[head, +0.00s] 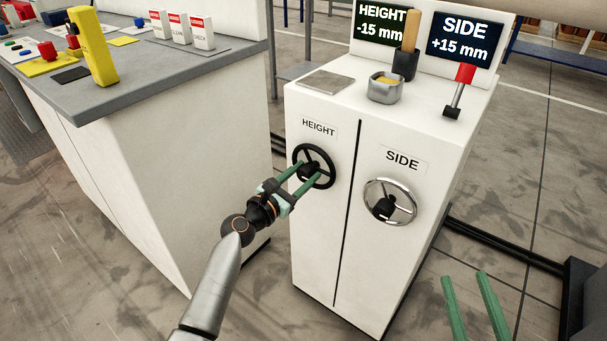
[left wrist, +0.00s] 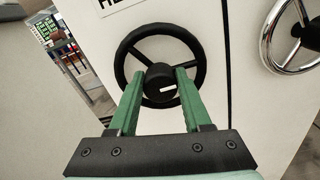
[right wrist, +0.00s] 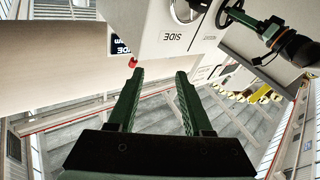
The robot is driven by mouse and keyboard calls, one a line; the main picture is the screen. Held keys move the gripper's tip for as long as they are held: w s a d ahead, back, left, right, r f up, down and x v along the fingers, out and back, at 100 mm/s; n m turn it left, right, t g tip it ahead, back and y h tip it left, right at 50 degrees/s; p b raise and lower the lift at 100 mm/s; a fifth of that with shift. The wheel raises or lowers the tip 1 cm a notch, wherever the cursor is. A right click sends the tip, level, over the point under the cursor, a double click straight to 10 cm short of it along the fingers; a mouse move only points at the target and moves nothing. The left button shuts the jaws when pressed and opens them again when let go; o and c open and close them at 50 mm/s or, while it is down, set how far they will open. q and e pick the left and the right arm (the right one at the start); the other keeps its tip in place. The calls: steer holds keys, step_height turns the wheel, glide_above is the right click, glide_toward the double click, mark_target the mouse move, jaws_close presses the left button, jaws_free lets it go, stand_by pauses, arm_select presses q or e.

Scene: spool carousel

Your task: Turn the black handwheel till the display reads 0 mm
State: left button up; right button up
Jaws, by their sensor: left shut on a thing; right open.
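The black handwheel (head: 329,160) is on the front of the white cabinet under the HEIGHT label. Its rim and hub (left wrist: 161,84) show in the left wrist view. My left gripper (head: 305,172) is at the wheel, its two green fingers shut on the hub from either side. The HEIGHT display (head: 380,24) on top of the cabinet reads -15 mm. My right gripper (right wrist: 160,75) is open and empty, with its green fingers apart. In the head view its fingertips (head: 464,277) show at the lower right, away from the cabinet.
A chrome handwheel (head: 369,194) under the SIDE label sits right of the black one. The SIDE display (head: 465,39) reads +15 mm. A red-knobbed lever (head: 465,73) and a grey cup (head: 384,90) are on the cabinet top. A grey-topped counter (head: 150,75) stands at left.

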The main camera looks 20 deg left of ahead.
arm_select(q)
jaws_close()
steer(key=shift+m, duration=0.4)
